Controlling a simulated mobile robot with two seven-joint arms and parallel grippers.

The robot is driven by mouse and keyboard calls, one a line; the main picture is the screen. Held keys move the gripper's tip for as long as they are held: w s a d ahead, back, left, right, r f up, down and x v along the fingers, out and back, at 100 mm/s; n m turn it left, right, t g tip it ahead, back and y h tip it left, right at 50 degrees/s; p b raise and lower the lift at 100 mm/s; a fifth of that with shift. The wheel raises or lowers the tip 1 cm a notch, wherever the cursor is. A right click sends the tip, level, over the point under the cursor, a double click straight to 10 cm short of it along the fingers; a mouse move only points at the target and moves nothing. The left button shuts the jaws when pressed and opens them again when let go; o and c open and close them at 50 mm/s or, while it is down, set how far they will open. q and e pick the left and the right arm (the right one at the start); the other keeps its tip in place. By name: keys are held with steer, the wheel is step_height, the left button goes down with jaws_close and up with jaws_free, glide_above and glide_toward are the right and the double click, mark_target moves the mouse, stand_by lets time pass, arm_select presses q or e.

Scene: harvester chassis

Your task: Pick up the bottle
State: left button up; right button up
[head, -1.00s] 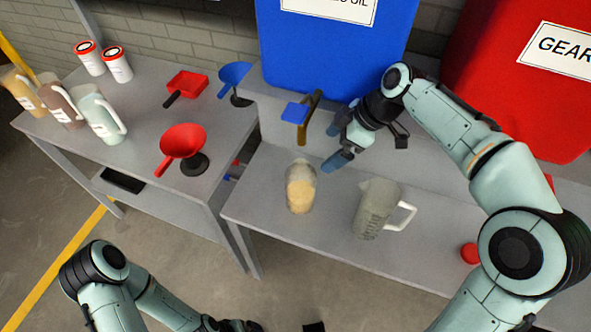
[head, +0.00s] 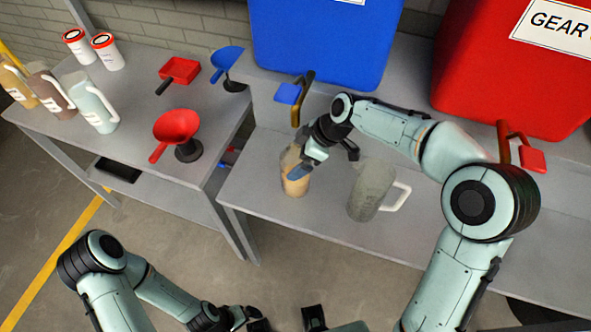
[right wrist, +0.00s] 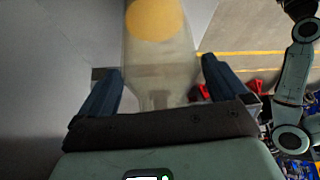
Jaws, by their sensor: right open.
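The bottle (head: 295,184) is clear, with a tan content in its lower part, and stands upright on the grey bench. My right gripper (head: 303,165) is at its upper part in the head view and hides some of it. In the right wrist view the bottle (right wrist: 160,55) lies between the two open fingers of the right gripper (right wrist: 160,88), with a gap at the left finger. Contact at the right finger cannot be told. My left gripper is low at the bottom edge of the head view, dark and partly cut off; its jaws cannot be read.
A clear jug (head: 372,190) with a white handle stands just right of the bottle. A blue-handled tap (head: 295,98) hangs behind, under the blue tank (head: 320,45). A red tank (head: 500,70) is at right. A red funnel (head: 175,127) stands on the left table.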

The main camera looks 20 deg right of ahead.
steer(key=c, duration=1.7)
